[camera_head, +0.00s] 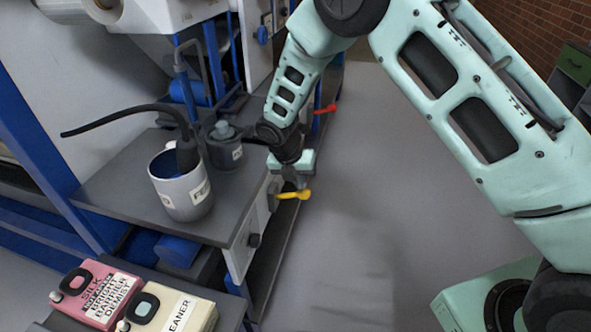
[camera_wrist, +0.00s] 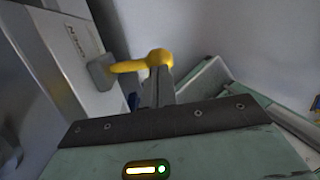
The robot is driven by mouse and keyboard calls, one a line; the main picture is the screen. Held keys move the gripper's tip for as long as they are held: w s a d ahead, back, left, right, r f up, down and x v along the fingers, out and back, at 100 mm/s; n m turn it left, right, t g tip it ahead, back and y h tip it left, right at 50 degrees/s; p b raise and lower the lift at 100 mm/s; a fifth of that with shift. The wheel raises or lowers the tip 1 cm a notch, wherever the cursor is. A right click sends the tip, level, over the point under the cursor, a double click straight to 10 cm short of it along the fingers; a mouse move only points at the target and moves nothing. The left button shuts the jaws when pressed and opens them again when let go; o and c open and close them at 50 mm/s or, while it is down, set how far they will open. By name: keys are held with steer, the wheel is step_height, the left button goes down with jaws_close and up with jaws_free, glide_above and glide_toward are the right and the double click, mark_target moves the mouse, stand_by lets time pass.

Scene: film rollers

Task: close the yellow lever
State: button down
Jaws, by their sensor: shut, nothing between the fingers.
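The yellow lever (camera_head: 293,195) sticks out to the right from the side panel of the machine bench in the head view. It lies roughly level, with its rounded knob at the free end. In the wrist view the yellow lever (camera_wrist: 140,64) runs from a grey mount on the panel to its round knob. My gripper (camera_head: 298,184) is right at the lever, just above it in the head view. In the wrist view my gripper's fingers (camera_wrist: 158,85) are shut and empty, with their tips at the knob. I cannot tell whether they touch it.
A red lever (camera_head: 325,109) sticks out farther back along the bench. A white bucket (camera_head: 181,188) with a black hose and a dark canister (camera_head: 224,150) stand on the bench. Pink (camera_head: 92,293) and cream (camera_head: 170,308) containers are at the lower left.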

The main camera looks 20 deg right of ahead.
mark_target(308, 194)
steer(key=shift+d+f, duration=0.1)
steer(key=shift+f, duration=0.35)
steer(key=shift+d+f, duration=0.1)
steer(key=shift+d, duration=0.05)
steer(key=shift+s+d+f+y+b, duration=0.2)
steer(key=shift+d+f+y+b, duration=0.15)
steer(key=shift+y, duration=0.15)
steer(key=shift+s+d+f+t+y+b, duration=0.2)
steer(key=shift+d+f+t+y+b, duration=0.1)
steer(key=shift+f+t+y, duration=0.15)
steer(key=shift+s+d+f+t+y+b, duration=0.15)
steer(key=shift+d+f+t+y+b, duration=0.15)
steer(key=shift+f+y, duration=0.2)
step_height(308, 194, down, 7)
steer(key=s+d+t+y+b, duration=0.1)
steer(key=t+y+b, duration=0.1)
steer(key=b, duration=0.8)
steer(key=shift+d+m+y, duration=0.15)
steer(key=shift+m+y, duration=0.25)
steer(key=shift+y, duration=0.45)
steer(key=shift+f, duration=0.25)
